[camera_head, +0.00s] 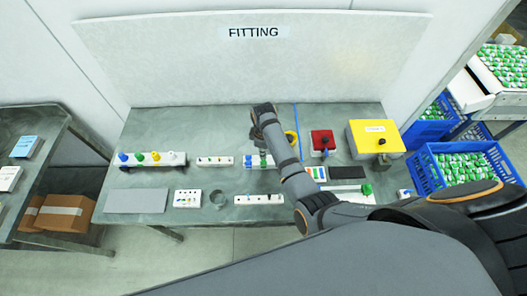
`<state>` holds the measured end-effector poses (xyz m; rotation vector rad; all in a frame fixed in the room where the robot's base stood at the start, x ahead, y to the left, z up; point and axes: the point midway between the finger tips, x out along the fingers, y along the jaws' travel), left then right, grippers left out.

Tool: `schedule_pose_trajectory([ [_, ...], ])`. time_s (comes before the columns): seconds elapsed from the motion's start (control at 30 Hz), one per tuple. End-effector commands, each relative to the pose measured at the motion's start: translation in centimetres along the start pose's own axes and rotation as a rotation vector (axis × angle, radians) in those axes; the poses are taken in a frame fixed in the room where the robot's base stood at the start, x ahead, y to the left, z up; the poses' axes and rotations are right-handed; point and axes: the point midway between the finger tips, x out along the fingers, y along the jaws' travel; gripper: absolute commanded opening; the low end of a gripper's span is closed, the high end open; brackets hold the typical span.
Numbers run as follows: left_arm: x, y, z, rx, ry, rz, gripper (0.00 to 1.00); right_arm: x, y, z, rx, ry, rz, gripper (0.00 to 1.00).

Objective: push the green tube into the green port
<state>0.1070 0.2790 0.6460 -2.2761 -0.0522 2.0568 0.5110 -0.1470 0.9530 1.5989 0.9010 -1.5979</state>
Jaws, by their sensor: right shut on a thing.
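My right gripper (257,138) points down over the back middle of the grey bench, just behind a small white block (270,161) with blue and green marks. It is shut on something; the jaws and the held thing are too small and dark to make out. My forearm hides part of the block's right side. My left gripper is not in view.
A white rack (150,159) with blue, green and yellow knobs stands at left. White socket blocks (215,161) sit along the bench (140,135). A red box (323,140) and a yellow box (375,136) stand at right. The grey mat (136,200) is bare.

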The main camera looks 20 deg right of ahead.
Motion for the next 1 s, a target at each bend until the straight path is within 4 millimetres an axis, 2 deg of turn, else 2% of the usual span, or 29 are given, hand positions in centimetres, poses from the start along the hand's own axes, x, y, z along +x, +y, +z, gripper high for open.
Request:
schedule_pose_trajectory([
  [1.0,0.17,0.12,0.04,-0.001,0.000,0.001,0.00,0.97,-0.05,-0.02,0.000,0.000,0.000,0.00],
])
